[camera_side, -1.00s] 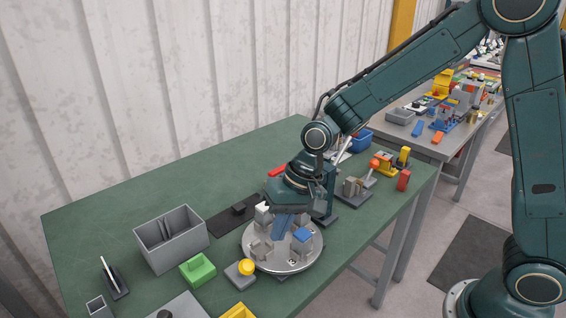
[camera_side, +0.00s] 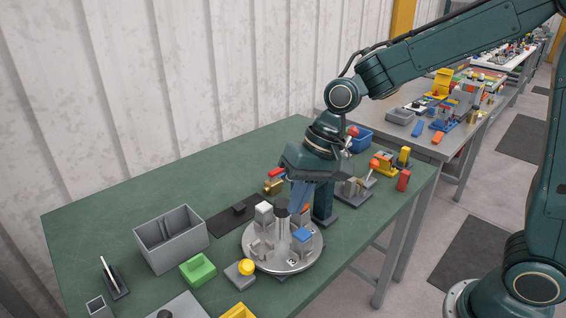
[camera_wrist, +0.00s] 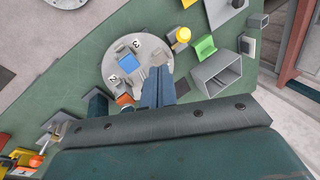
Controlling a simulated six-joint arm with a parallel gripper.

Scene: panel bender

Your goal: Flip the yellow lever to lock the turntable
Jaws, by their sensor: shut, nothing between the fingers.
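The yellow lever shows as a round yellow knob (camera_side: 246,267) on a small grey base at the front left edge of the turntable. The turntable (camera_side: 276,267) is a round grey disc carrying several blocks and fixtures. In the wrist view the yellow knob (camera_wrist: 183,34) is right of the disc (camera_wrist: 110,62). My gripper (camera_side: 295,207) has its blue fingers together, empty, above the back part of the turntable and apart from the lever. In the wrist view my gripper (camera_wrist: 158,71) points over the disc's edge.
A grey bin (camera_side: 172,255) and a green block (camera_side: 198,268) stand left of the lever. A dark post (camera_side: 323,205) stands close behind the turntable. A grey fixture with an orange-tipped handle (camera_side: 355,188) is at the right. The table's back left is clear.

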